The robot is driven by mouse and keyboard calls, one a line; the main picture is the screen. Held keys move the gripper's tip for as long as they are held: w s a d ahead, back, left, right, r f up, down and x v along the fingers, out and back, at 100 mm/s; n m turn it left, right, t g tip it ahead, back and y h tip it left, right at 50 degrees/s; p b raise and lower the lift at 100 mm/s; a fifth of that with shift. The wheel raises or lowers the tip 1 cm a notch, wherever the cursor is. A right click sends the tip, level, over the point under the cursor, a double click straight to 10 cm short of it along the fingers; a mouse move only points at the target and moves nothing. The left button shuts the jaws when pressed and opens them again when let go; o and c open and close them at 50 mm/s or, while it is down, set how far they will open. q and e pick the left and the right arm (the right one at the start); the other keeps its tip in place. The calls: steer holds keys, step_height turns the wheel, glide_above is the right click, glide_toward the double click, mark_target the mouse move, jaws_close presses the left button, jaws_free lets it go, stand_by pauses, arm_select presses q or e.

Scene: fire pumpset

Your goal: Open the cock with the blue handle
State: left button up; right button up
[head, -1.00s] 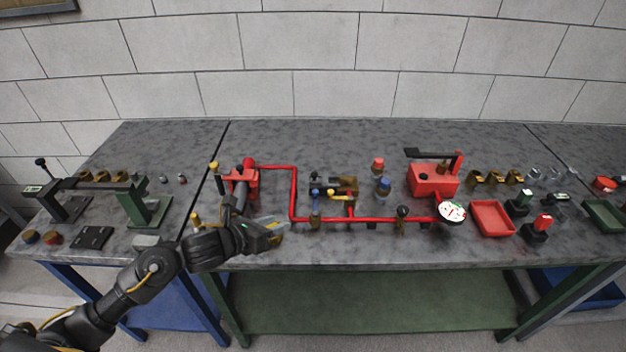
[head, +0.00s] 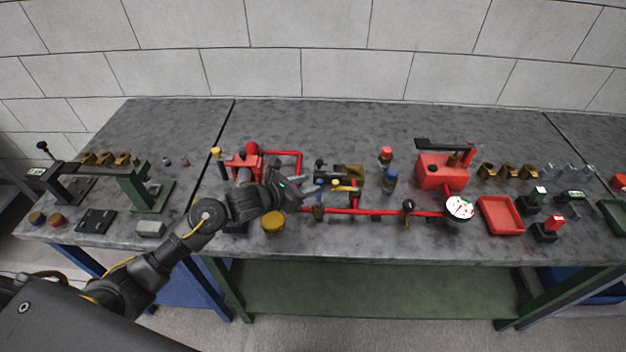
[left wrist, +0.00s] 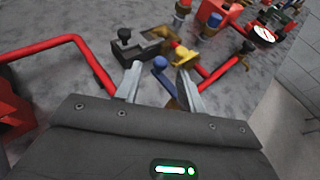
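The cock with the blue handle (head: 319,187) sits on the red pipe (head: 345,212), left of a yellow-handled cock (head: 343,186). My left gripper (head: 304,187) is just left of the blue handle. In the left wrist view, my left gripper (left wrist: 160,70) is open, with a finger on either side of the blue handle (left wrist: 160,64). I see no clear contact. The cock's lower body is partly hidden by the gripper in that view. My right gripper is not in view.
A vise with a brass block (head: 352,177) stands behind the cock. A black-handled valve (head: 408,206) and a round gauge (head: 459,207) lie along the pipe to the right. A red pump (head: 442,172) and a red tray (head: 500,214) stand further right. Open tabletop lies behind.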

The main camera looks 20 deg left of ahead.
arm_select(q)
steer(key=shift+x, duration=1.45)
steer(key=shift+s, duration=0.1)
steer(key=shift+c, duration=0.2)
jaws_close()
